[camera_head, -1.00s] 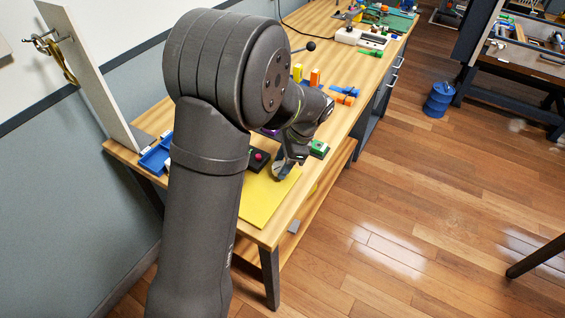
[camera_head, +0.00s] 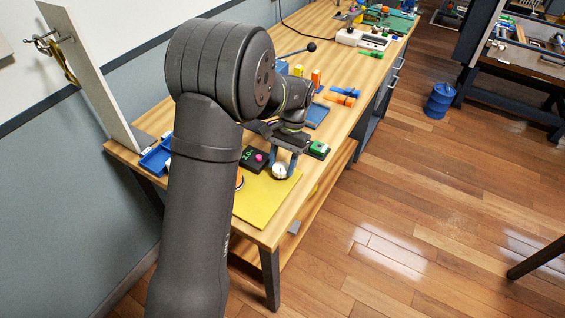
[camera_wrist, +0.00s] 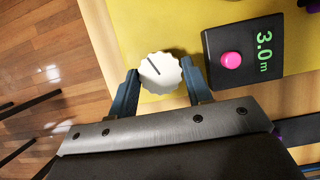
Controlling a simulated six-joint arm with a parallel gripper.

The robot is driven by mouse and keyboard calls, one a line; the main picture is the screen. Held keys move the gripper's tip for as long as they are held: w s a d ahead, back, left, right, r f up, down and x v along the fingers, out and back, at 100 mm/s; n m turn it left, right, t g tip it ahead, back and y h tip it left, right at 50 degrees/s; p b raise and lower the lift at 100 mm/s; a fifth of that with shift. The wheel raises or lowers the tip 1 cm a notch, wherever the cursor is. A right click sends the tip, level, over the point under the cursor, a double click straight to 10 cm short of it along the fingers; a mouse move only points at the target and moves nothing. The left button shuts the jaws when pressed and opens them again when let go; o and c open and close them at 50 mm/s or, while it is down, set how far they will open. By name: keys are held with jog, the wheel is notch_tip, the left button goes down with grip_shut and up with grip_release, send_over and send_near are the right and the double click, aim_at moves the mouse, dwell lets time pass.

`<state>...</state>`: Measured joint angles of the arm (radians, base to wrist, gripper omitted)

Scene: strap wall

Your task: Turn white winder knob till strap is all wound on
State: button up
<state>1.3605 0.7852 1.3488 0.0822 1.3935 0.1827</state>
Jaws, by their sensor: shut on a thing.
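The white scalloped winder knob (camera_wrist: 161,73) with one dark line on its face is in the wrist view; it also shows in the head view (camera_head: 280,171) at the yellow board. My gripper (camera_wrist: 160,69) has one blue finger on each side of the knob and is shut on it. In the head view my gripper (camera_head: 281,165) points down at the knob. I cannot make out the strap in either view.
A black box with a pink button (camera_wrist: 231,60) and a green "3.0 m" display stands beside the knob on the yellow board (camera_head: 266,205). A green block (camera_head: 318,149) is to the right. A blue tray (camera_head: 155,158) lies left of my arm.

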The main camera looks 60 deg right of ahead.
jog(key=n+g, duration=0.1)
jog(key=n, duration=0.3)
jog(key=shift+w+n+g+h, duration=0.15)
jog(key=shift+n+g+h, duration=0.15)
jog(key=shift+g, duration=0.1)
jog(key=shift+n+g+h, duration=0.3)
jog(key=shift+n+g, duration=0.2)
jog(key=shift+n, duration=1.3)
jog(key=o, duration=1)
jog(key=shift+w+r, duration=0.1)
jog(key=v, duration=1.7)
jog(key=shift+w+r, duration=0.1)
jog(key=shift+w, duration=0.1)
jog(key=shift+a, duration=0.1)
